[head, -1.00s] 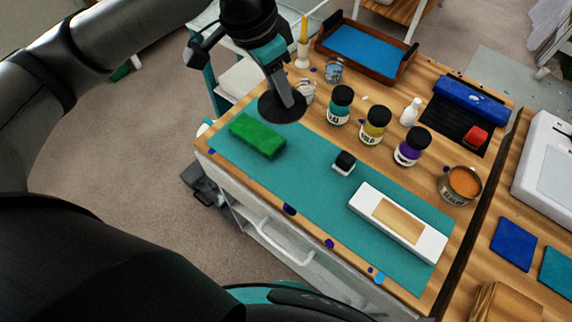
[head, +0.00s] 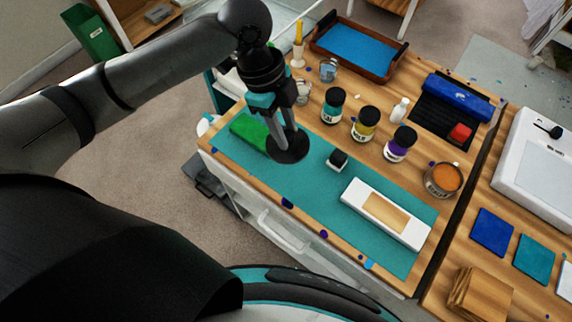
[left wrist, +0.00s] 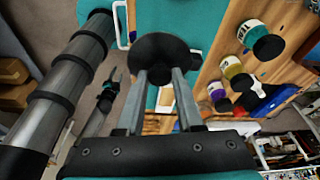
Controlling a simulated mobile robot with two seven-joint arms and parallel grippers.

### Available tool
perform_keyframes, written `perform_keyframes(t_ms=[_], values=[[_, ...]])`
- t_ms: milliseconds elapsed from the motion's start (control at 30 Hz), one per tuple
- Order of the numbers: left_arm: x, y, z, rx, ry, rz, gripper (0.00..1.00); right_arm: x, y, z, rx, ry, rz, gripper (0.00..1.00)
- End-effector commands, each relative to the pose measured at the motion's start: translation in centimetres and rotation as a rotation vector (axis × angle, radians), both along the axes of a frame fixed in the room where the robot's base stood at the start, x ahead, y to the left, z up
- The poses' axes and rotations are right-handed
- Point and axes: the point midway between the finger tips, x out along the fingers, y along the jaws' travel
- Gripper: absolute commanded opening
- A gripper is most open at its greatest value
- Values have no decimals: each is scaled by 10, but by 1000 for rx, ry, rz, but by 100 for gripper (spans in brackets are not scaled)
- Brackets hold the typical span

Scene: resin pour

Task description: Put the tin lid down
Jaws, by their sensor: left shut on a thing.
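The tin lid (head: 287,150) is a dark round disc held in my left gripper (head: 283,135). It overlaps the teal mat between the green block and a small black-capped jar. I cannot tell whether it touches the mat. In the left wrist view the lid (left wrist: 165,50) sits at the tips of both fingers of the left gripper (left wrist: 160,75), which is shut on it. An open tin of orange resin (head: 443,181) stands at the right of the table. My right gripper (left wrist: 108,92) seems to show small in the left wrist view, its jaws unclear.
The teal mat (head: 300,200) bears a green block (head: 248,130), the black-capped jar (head: 337,161) and a white frame (head: 386,213). Teal, yellow and purple jars (head: 366,125) stand behind. The mat's front middle is clear.

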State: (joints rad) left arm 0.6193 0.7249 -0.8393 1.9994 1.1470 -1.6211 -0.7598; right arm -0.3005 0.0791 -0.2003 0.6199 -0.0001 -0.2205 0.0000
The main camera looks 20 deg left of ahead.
Motion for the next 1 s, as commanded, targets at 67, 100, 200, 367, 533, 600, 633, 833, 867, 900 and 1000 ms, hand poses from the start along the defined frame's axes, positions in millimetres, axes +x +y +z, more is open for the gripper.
perform_keyframes(t_ms=[67, 100, 200, 367, 533, 600, 633, 833, 867, 900, 1000], values=[[-1, 0, -25, -1, 5, 3, 0, 0, 0, -5, 0, 0, 0, 50], [-1, 0, -36, 1, 5, 2, 0, 0, 0, -7, 0, 0, 0, 50], [-1, 0, -62, 0, 4, 2, 0, 0, 0, -10, 0, 0, 0, 50], [0, 0, -92, -1, 1, 2, 0, 0, 0, -14, 0, 0, 0, 50], [0, 0, -105, -1, -1, 2, 0, 0, 0, -16, 0, 0, 0, 50], [0, 0, -114, 0, 1, 3, 0, 0, 0, -17, 0, 0, 0, 50], [0, 0, -119, 0, 1, 2, 0, 0, 0, -18, 0, 0, 0, 50], [0, 0, -144, 0, 0, 2, 0, 0, 0, -23, 0, 0, 0, 50], [0, 0, -145, 0, 0, 2, 0, 0, 0, -23, 0, 0, 0, 50], [0, 0, -146, 0, -2, 1, 0, 0, 0, -23, 0, 0, -1, 50], [0, 0, -145, 0, -2, 1, 0, 0, 0, -22, 0, 0, 0, 50]])
